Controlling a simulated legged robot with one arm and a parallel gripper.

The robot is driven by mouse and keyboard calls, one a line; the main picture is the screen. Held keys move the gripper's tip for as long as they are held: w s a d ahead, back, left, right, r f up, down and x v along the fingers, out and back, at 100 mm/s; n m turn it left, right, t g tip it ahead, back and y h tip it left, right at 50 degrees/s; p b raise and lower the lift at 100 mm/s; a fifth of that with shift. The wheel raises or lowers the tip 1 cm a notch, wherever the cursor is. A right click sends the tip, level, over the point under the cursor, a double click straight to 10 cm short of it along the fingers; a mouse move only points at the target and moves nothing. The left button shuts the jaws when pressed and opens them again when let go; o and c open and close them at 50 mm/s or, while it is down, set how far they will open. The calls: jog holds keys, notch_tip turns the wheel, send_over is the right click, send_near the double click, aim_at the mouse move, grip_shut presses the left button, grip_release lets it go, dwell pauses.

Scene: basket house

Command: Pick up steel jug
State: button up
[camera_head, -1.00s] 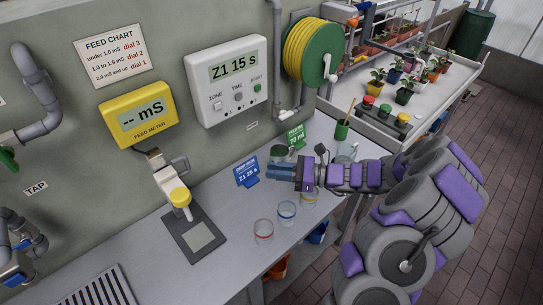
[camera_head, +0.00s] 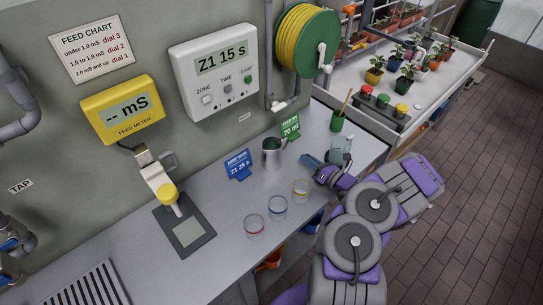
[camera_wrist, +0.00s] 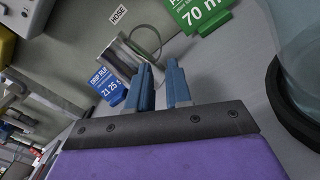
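The steel jug (camera_head: 272,154) stands upright on the grey bench, between the blue and green cards. It also shows in the wrist view (camera_wrist: 123,62), tilted in the picture, beyond my fingertips, with its loop handle towards the right. My gripper (camera_head: 310,162) is to the right of the jug in the head view, apart from it. In the wrist view my two blue fingers (camera_wrist: 160,78) stand apart with nothing between them. The left finger overlaps the lower part of the jug in that picture.
A clear jug (camera_head: 341,148) stands close to my gripper's right. Three banded glasses, red (camera_head: 254,227), blue (camera_head: 278,207) and yellow (camera_head: 301,190), stand in front. The blue card (camera_head: 238,166) and green card (camera_head: 290,127) flank the steel jug. A meter stand (camera_head: 178,225) is left.

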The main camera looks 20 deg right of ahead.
jog(key=x, duration=0.2)
jog(key=b+x, duration=0.1)
jog(key=x, duration=0.4)
jog(key=shift+w+d+f+b, duration=0.15)
jog(key=shift+w+d+b, duration=0.15)
jog(key=shift+w, duration=0.1)
jog(key=b+x, duration=0.1)
jog(key=x, duration=0.4)
jog(key=shift+w+a+b, duration=0.1)
jog(key=shift+a+b, duration=0.25)
jog(key=shift+a, duration=0.05)
jog(key=shift+w+r, duration=0.1)
jog(key=shift+r, duration=0.1)
jog(key=shift+d, duration=0.1)
grip_shut()
